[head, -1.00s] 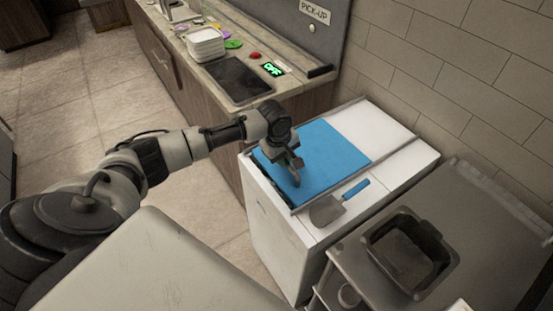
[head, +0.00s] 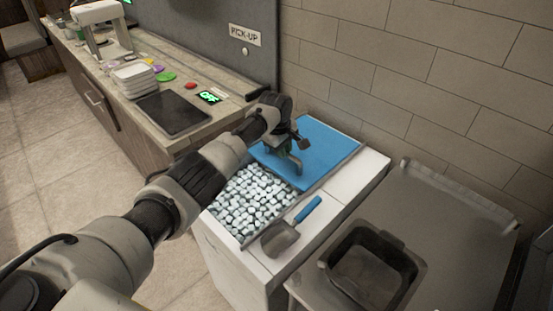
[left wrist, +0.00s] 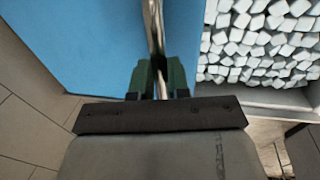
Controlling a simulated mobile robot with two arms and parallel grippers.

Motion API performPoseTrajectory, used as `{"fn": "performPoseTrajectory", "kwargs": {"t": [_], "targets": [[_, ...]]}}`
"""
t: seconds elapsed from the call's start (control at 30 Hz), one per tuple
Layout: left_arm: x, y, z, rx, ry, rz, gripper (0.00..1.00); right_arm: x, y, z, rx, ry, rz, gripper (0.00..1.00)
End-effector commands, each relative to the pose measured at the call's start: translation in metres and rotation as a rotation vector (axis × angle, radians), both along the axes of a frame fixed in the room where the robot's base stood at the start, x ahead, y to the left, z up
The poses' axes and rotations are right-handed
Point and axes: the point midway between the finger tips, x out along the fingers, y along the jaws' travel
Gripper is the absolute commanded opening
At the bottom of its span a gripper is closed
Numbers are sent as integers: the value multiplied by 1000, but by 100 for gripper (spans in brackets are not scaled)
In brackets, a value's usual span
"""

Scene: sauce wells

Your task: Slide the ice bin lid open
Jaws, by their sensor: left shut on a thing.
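The blue ice bin lid (head: 325,150) lies slid toward the back wall on the white ice bin (head: 345,195). The front part of the bin is uncovered and shows white ice cubes (head: 245,200). My left gripper (head: 295,158) is over the lid's front part, shut on its metal handle. The left wrist view shows the green-tipped fingers (left wrist: 160,80) around the upright metal handle (left wrist: 155,35), with the blue lid (left wrist: 85,45) to the left and ice (left wrist: 265,40) to the right. My right gripper is not in view.
A scoop with a blue handle (head: 308,210) lies on the bin's white rim, right of the ice. A steel counter with a dark pan (head: 370,265) stands at the right. A counter with stacked white containers (head: 135,78) and a dark panel (head: 172,113) is at the left.

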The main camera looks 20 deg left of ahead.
Motion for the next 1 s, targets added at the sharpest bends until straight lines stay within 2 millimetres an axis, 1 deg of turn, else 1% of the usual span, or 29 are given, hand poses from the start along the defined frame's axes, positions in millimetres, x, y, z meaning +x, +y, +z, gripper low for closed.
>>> {"fn": "performPoseTrajectory", "kwargs": {"t": [0.03, 0.1, 0.47, 0.5, 0.67, 0.9, 1.0], "targets": [[2, -1, -1, 1, -2, 0, 0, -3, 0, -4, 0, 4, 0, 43], [4, -1, -1, 2, -1, 0, 0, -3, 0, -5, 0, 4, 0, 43], [5, -1, 0, 2, 0, -1, 0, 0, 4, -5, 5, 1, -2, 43], [5, -1, 0, 3, 0, 0, 18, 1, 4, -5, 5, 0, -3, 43], [5, -1, 0, 2, 0, 0, 42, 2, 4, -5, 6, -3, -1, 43], [5, -1, 0, 1, 0, 0, 42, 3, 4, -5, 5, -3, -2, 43], [4, -1, 4, 1, -1, 0, 42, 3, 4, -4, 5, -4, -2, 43]]}}
